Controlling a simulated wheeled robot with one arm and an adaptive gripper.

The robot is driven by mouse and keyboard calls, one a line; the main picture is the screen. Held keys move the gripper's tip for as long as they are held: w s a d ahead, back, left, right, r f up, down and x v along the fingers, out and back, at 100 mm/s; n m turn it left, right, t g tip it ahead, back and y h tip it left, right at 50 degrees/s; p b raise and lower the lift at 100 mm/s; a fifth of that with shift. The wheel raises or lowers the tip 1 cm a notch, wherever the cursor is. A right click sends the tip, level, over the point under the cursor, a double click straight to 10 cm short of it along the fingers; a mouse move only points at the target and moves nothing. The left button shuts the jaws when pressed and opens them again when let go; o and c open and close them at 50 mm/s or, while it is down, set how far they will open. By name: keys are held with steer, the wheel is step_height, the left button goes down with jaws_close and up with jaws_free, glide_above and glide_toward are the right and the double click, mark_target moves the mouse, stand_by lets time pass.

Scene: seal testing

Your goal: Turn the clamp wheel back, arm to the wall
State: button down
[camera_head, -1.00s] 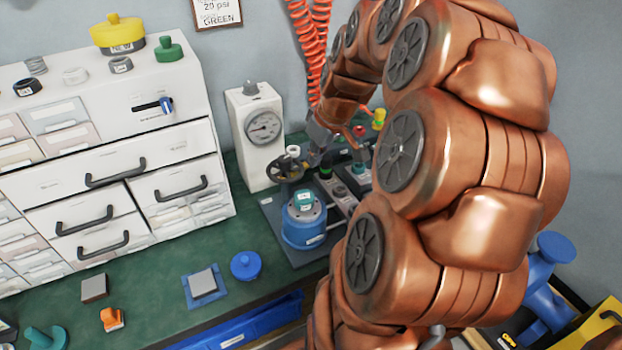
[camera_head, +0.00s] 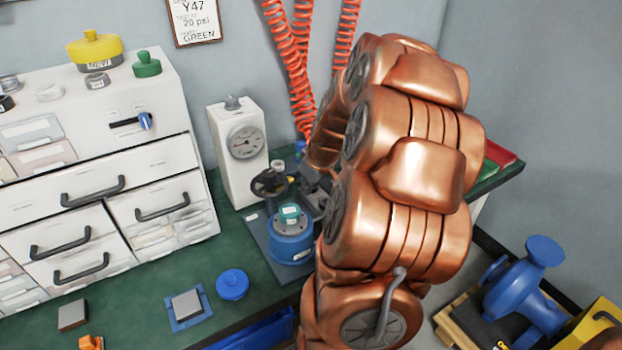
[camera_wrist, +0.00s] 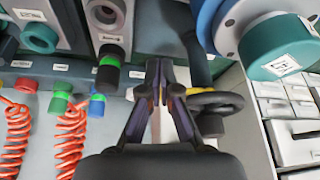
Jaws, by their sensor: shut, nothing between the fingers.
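The black clamp wheel (camera_head: 270,182) stands at the back of the test fixture, behind the blue round vessel (camera_head: 290,243) with its teal top part (camera_head: 289,213). In the wrist view the wheel (camera_wrist: 222,104) is just right of my gripper (camera_wrist: 158,72), with a yellow part beside it. My gripper's two fingers meet at the tips, empty, and appear apart from the wheel rim. A dark bar (camera_wrist: 196,55) rises past the wheel towards the vessel; I cannot tell whether it is the clamp arm.
A white gauge box (camera_head: 238,165) stands behind and left of the wheel. Red coiled hoses (camera_head: 290,70) hang at the wall; they also show in the wrist view (camera_wrist: 70,140), near green and blue fittings (camera_wrist: 98,105). A white drawer cabinet (camera_head: 160,160) fills the left.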

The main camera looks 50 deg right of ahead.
steer(key=shift+w+d, duration=0.1)
steer(key=shift+w, duration=1.85)
steer(key=shift+w+d+n+b, duration=0.1)
steer(key=shift+w+n+b, duration=0.1)
steer(key=shift+n+b, duration=0.1)
